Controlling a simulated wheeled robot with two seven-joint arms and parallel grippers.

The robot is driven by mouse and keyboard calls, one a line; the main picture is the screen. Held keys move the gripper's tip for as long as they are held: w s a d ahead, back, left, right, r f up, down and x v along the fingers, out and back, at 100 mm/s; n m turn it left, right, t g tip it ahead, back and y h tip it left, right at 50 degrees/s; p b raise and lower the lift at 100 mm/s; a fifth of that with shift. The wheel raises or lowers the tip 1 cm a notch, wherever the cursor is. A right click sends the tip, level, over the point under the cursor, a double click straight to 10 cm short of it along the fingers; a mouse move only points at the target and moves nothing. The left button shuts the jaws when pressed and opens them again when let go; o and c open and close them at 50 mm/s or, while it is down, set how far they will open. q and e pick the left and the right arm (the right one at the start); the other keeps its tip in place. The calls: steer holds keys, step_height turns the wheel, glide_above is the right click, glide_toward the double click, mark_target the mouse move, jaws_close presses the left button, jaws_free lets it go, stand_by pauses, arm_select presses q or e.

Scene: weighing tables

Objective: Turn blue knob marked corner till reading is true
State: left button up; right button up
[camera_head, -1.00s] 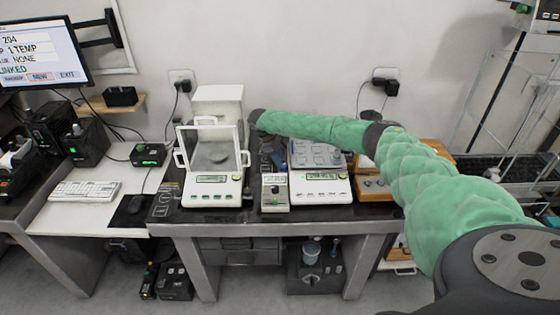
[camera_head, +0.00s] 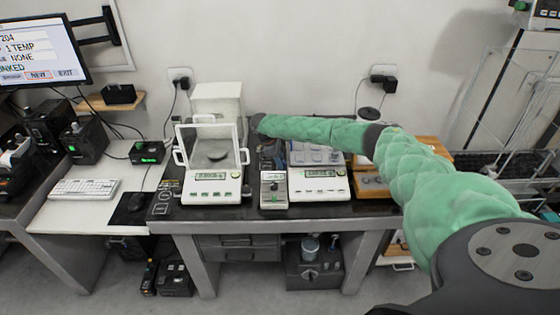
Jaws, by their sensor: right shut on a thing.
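My right arm, in a green sleeve, reaches in from the right. Its dark right gripper (camera_head: 269,162) points down between the two balances, just behind and against the top of a small grey box (camera_head: 273,200). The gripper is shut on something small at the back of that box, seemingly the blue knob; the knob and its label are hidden. A glass-shielded balance (camera_head: 212,192) stands left of the box with a lit display. A flat-pan balance (camera_head: 319,187) stands right of it, also lit. Their digits are too small to read. My left gripper is not in view.
The dark bench (camera_head: 245,212) has a bare strip along its front edge. A wooden box (camera_head: 371,183) sits right of the flat-pan balance, below my forearm.

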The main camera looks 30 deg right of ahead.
steer(key=shift+s+n+t, duration=0.1)
steer(key=shift+n+t, duration=0.2)
steer(key=shift+n, duration=0.7)
steer(key=shift+n+t+h, duration=0.3)
steer(key=shift+n+t, duration=0.1)
steer(key=shift+n, duration=0.5)
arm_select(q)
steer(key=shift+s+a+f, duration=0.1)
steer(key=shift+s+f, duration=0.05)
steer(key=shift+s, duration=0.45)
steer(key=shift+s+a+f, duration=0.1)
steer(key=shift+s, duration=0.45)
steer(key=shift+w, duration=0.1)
arm_select(e)
steer(key=shift+r, duration=0.1)
steer(key=o, duration=0.7)
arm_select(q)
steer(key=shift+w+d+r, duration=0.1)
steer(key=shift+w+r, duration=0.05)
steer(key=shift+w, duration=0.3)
arm_select(e)
steer(key=shift+a, duration=0.1)
